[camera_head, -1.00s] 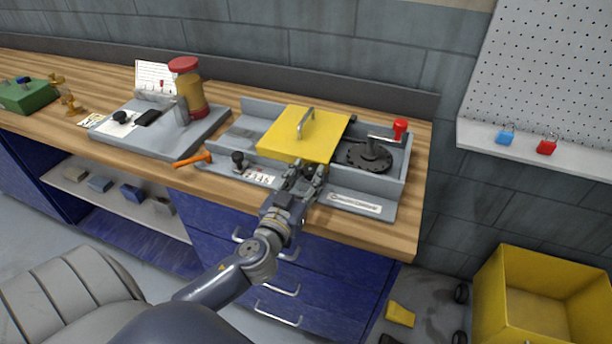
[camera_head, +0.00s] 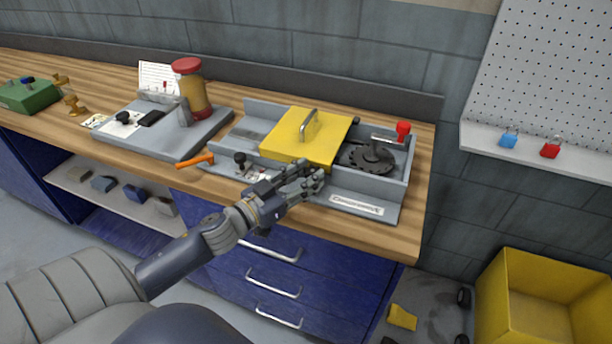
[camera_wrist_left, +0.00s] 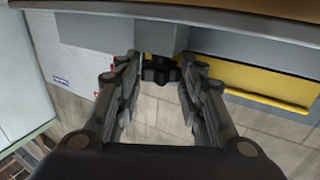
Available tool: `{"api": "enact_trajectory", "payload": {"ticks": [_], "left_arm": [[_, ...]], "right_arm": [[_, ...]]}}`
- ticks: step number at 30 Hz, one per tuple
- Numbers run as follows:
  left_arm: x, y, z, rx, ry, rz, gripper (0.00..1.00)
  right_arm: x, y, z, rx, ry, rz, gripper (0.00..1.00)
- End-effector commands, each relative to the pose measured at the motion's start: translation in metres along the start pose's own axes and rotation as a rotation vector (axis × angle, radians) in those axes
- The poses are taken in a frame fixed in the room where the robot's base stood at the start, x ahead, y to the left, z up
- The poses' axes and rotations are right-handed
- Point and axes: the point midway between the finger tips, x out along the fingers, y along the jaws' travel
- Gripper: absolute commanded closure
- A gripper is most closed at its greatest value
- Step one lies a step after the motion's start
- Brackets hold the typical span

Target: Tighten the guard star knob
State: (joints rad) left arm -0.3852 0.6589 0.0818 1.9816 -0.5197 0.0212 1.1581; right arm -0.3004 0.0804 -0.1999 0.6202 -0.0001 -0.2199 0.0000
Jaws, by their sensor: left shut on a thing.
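The black star knob (camera_wrist_left: 160,72) sits on the front of the grey machine, below the yellow guard (camera_head: 305,137). In the left wrist view it lies between the fingertips of my left gripper (camera_wrist_left: 160,75). My left gripper (camera_head: 312,181) is shut on the knob at the machine's front edge, and its fingers hide the knob in the head view. The yellow guard also shows in the left wrist view (camera_wrist_left: 265,84), beside the fingers. My right gripper is not in view.
A small black knob (camera_head: 240,158) and an orange-handled tool (camera_head: 195,160) are left of my gripper. A jar (camera_head: 192,90) stands farther left.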

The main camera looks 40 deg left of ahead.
Motion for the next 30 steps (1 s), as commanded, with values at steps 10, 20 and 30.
{"api": "enact_trajectory", "payload": {"ticks": [10, 20, 30], "left_arm": [[0.0, 0.0, 0.001, 0.0, -0.001, 0.005, 0.6], [0.0, 0.0, 0.0, 0.0, 0.0, 0.004, 0.44], [-0.021, 0.0, 0.002, -0.003, -0.003, 0.003, 0.44]], "right_arm": [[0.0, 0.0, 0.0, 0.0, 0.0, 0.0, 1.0], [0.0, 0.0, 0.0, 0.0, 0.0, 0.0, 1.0], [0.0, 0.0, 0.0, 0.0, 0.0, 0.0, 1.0]]}}
